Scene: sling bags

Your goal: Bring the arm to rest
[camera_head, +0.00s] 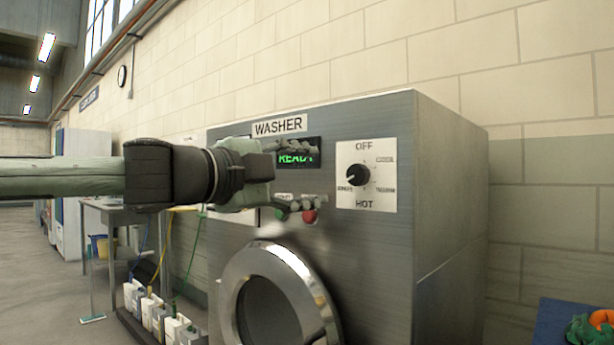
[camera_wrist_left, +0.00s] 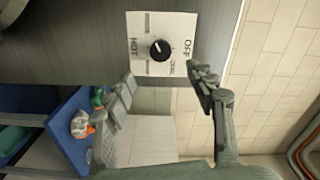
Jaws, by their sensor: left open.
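My left gripper (camera_head: 300,178) is open in front of the washer's panel, with nothing between its fingers. In the head view its upper finger overlaps the green READY display (camera_head: 297,156) and its lower finger overlaps the buttons. The washer (camera_head: 440,200) is a grey metal cabinet with a round door (camera_head: 235,290). A black knob (camera_head: 357,175) on a white OFF/HOT plate (camera_head: 383,198) stands right of the fingertips, apart from them. In the left wrist view, the knob (camera_wrist_left: 160,50) shows beyond the open fingers (camera_wrist_left: 163,90). My right gripper is out of view.
A red button (camera_head: 310,216) sits below the display. White bottles (camera_head: 160,318) stand in a low rack at lower left, near hanging coloured cables. A blue bin (camera_head: 545,325) with colourful cloth (camera_head: 585,330) is at lower right. A table (camera_head: 110,212) stands further back.

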